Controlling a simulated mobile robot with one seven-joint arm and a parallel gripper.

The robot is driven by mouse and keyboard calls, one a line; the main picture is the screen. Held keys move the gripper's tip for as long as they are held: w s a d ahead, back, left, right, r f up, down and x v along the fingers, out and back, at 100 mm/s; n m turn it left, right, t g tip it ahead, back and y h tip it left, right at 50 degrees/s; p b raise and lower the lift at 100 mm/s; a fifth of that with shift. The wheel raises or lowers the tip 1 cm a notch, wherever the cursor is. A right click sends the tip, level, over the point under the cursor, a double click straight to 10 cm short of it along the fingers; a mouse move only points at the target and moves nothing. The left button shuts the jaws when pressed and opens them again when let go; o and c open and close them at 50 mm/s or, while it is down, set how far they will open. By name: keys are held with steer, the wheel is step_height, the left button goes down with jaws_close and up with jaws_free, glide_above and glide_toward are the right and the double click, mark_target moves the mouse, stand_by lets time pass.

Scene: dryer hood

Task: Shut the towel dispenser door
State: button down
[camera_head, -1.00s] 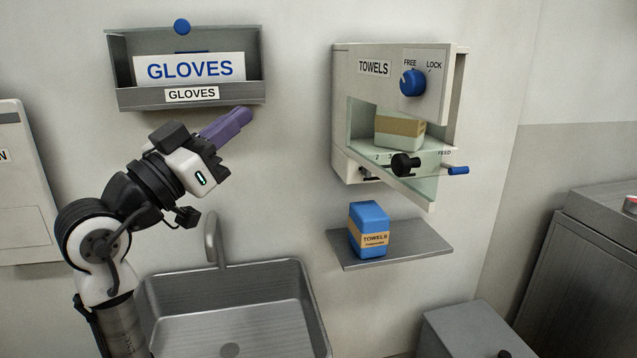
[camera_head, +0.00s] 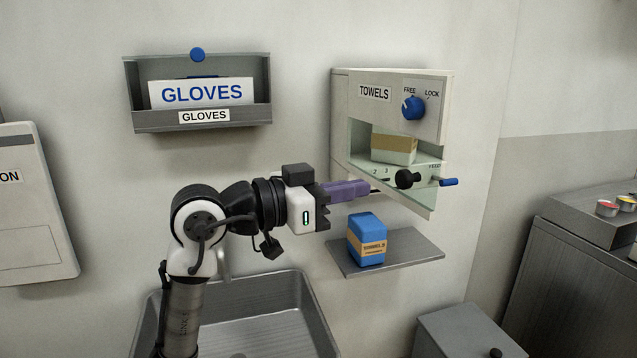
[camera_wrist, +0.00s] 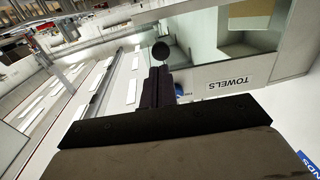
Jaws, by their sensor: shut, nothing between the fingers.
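The towel dispenser (camera_head: 342,120) is a cream wall box marked TOWELS, with a blue FREE/LOCK knob (camera_head: 413,107). Its lower front is open and shows a tan and white packet (camera_head: 394,149) inside. A pale greenish panel, apparently the door, slants out along the lower front; its exact angle is hard to tell. A black knob (camera_head: 406,179) and a blue-ended FEED lever (camera_head: 448,182) sit low on the front. My gripper (camera_head: 366,189), with purple fingers shut and empty, points right at the dispenser's lower left. In the wrist view a black round knob (camera_wrist: 160,52) appears beyond the fingertips; contact cannot be told.
A shelf (camera_head: 415,250) below holds a blue towel pack (camera_head: 367,240), just under my gripper. A grey glove holder (camera_head: 255,112) hangs at upper left. A sink (camera_head: 300,300) lies below my arm, and a grey box (camera_head: 465,330) stands at lower right.

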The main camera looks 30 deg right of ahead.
mark_target(401, 181)
steer(key=d, duration=0.2)
steer(key=d+p, duration=0.1)
steer(key=d, duration=0.2)
steer(key=shift+s+d+p, duration=0.3)
steer(key=shift+d+p, duration=0.1)
steer(key=shift+s+d, duration=0.1)
